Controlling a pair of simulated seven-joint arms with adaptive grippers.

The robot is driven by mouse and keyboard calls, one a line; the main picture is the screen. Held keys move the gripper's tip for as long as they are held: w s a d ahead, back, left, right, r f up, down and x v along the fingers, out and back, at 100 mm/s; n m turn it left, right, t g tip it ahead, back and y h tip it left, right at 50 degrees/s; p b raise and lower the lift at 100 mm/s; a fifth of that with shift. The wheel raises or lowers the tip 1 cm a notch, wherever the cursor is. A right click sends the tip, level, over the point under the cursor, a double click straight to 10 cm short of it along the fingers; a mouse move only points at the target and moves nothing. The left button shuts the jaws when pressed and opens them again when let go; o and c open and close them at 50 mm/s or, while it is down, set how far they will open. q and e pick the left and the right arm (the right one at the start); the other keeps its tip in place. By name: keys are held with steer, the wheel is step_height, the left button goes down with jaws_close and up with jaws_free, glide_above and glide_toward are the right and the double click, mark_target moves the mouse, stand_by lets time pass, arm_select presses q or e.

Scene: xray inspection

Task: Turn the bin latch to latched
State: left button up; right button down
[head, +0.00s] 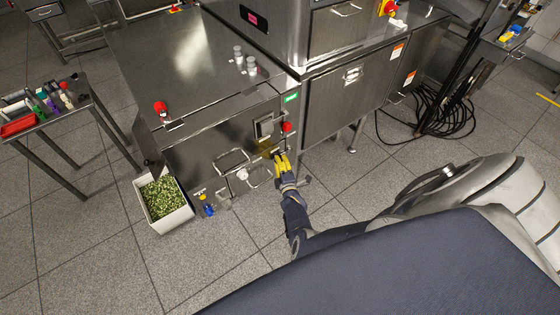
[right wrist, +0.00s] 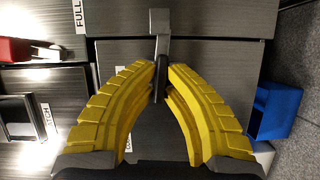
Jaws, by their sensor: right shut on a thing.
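The bin latch (right wrist: 159,22) shows in the right wrist view as a grey metal lever against a brushed steel panel. Its narrow dark end reaches down between the yellow fingers of my right gripper (right wrist: 161,85). The fingers are closed in on this end, and their tips hide part of it. In the head view my right gripper (head: 280,163) is at the front face of the steel machine (head: 195,145), below a red button (head: 286,127). The latch is too small there to tell its angle. My left gripper is in neither view.
A white bin of green pieces (head: 164,225) stands on the floor at the machine's left. A side table with a red tray (head: 18,126) is further left. A blue box-like part (right wrist: 274,110) is right of the fingers in the wrist view. Black cables (head: 445,115) lie at right.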

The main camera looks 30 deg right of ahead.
steer(key=shift+n, duration=0.6)
steer(key=c, duration=1.5)
jaws_free()
steer(key=shift+f+v, duration=0.1)
steer(key=shift+v, duration=1.8)
steer(key=shift+f+v, duration=0.15)
steer(key=shift+v, duration=1.7)
steer(key=s+a+f+m+g+y, duration=0.3)
steer(key=s+a+f+g, duration=0.1)
steer(key=s+f, duration=0.75)
steer(key=s+a+f+m+g+y, duration=0.25)
steer(key=s+a+f, duration=0.25)
steer(key=s+f, duration=0.6)
steer(key=s+f+m+g, duration=0.1)
steer(key=s+f+g, duration=0.2)
steer(key=s, duration=0.6)
steer(key=s+f+m+g, duration=0.2)
steer(key=s+f, duration=0.1)
steer(key=s, duration=0.7)
steer(key=s+f+m+g, duration=0.2)
steer(key=s+f+g, duration=0.1)
steer(key=s, duration=0.7)
steer(key=shift+a+f+g, duration=0.35)
steer(key=shift+f, duration=0.2)
